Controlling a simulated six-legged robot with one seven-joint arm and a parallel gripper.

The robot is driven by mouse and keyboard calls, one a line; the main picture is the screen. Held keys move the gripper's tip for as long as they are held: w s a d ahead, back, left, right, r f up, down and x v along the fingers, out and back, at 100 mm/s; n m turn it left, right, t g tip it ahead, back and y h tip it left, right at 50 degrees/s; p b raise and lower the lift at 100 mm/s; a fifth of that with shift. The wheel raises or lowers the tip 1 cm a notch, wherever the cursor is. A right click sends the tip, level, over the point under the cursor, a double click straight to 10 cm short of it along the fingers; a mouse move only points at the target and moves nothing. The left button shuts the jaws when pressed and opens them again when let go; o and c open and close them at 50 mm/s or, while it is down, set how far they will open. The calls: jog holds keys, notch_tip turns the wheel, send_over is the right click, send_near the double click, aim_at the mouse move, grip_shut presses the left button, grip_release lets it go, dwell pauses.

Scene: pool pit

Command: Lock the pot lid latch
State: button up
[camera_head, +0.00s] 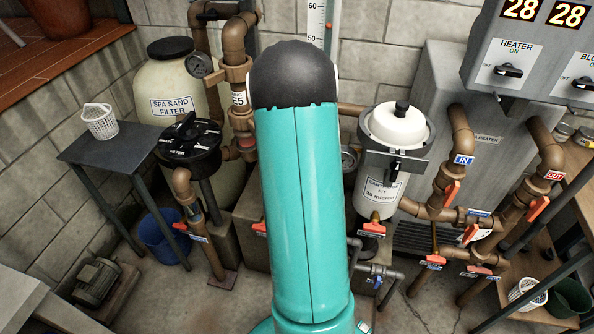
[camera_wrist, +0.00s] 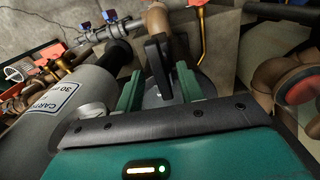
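A black latch handle (camera_head: 396,167) is at the pot's front, below the rim. In the wrist view the labelled pot (camera_wrist: 85,105) lies at the left. My gripper (camera_wrist: 160,88) has two green fingers set apart. A black upright handle (camera_wrist: 157,66), apparently the latch, shows between them with gaps on both sides. I cannot tell its depth. The head view does not show my fingers.
Brown pipes with orange valve handles (camera_head: 450,194) stand right of the pot. A grey heater control panel (camera_head: 530,60) hangs at upper right. A spa sand filter (camera_head: 172,85) and a dark table (camera_head: 110,145) with a white basket are at left.

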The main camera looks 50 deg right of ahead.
dwell(0.4)
jog(key=shift+r, duration=3.45)
